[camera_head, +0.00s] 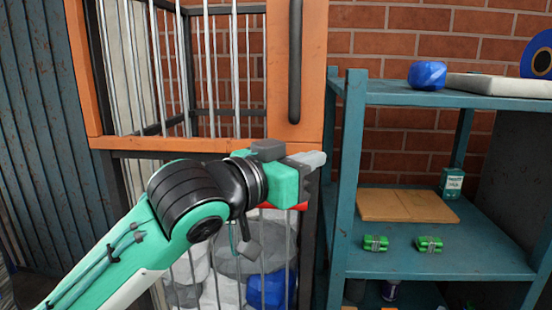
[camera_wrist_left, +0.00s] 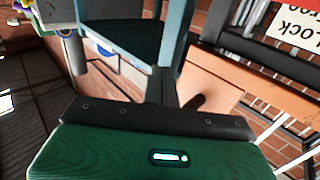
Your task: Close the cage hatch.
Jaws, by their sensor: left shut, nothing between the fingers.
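The cage hatch is an orange frame (camera_head: 310,80) with grey vertical bars and a long black upright handle on its right side, in the upper left of the head view. It looks close to the cage front; I cannot tell whether a gap is left. My left gripper (camera_head: 314,160) is shut and empty, just below the hatch's lower right corner and left of the shelf post. I cannot tell whether it touches the hatch. In the left wrist view an orange panel (camera_wrist_left: 222,82) shows beyond my gripper's green body; the fingertips are not clear there. My right gripper is out of view.
A blue-green shelf (camera_head: 440,262) stands close on the right, holding a brown board (camera_head: 408,205), green packs (camera_head: 429,244) and a blue lump (camera_head: 427,75). Below the hatch, the cage's lower part holds white, grey and blue bundles (camera_head: 268,289). Corrugated metal (camera_head: 38,120) stands at left.

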